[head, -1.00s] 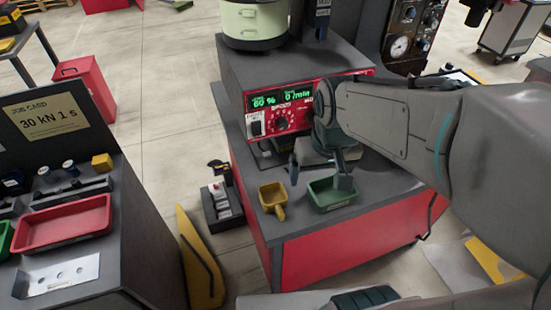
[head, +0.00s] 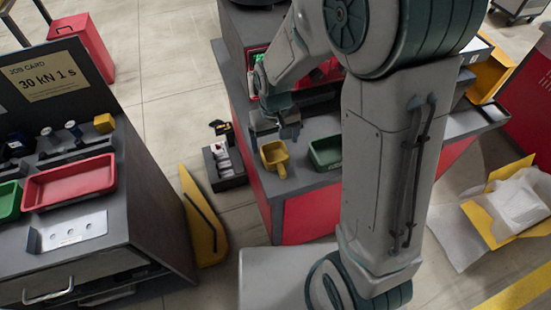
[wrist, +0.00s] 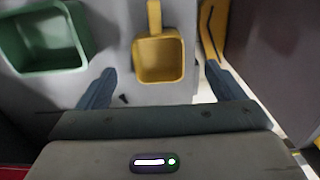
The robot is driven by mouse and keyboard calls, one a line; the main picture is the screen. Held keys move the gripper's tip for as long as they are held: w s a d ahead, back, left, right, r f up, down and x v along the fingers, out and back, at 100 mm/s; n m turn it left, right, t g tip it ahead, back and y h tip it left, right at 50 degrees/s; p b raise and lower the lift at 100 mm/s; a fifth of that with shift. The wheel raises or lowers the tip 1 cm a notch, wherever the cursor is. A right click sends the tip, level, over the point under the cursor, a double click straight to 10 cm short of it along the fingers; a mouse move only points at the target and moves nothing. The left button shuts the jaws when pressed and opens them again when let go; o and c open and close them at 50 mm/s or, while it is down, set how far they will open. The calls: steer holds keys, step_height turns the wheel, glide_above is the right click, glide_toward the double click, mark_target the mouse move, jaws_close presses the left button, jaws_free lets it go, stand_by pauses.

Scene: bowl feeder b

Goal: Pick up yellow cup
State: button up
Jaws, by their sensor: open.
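The yellow cup (head: 274,155) is a small square scoop with a short handle, standing on the grey top of the red bench near its front left corner. In the wrist view the yellow cup (wrist: 159,60) lies ahead of my gripper, its handle pointing away. My gripper (wrist: 156,82) is open, with one finger on each side of the cup's near part and nothing held. In the head view my gripper (head: 277,130) is just behind the cup. I cannot tell the height between fingers and cup.
A red feeder unit stands behind, partly hidden by my arm. A dark box (head: 224,165) and yellow wedge (head: 203,225) are on the floor to the left.

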mark_target(276, 155)
steer(key=shift+s+d+f+p, duration=0.1)
steer(key=shift+f+p, duration=0.1)
steer(key=shift+f, duration=1.5)
steer(key=shift+s+d+f+p, duration=0.1)
steer(key=shift+f+p, duration=0.05)
steer(key=shift+f, duration=1.55)
steer(key=c, duration=1.2)
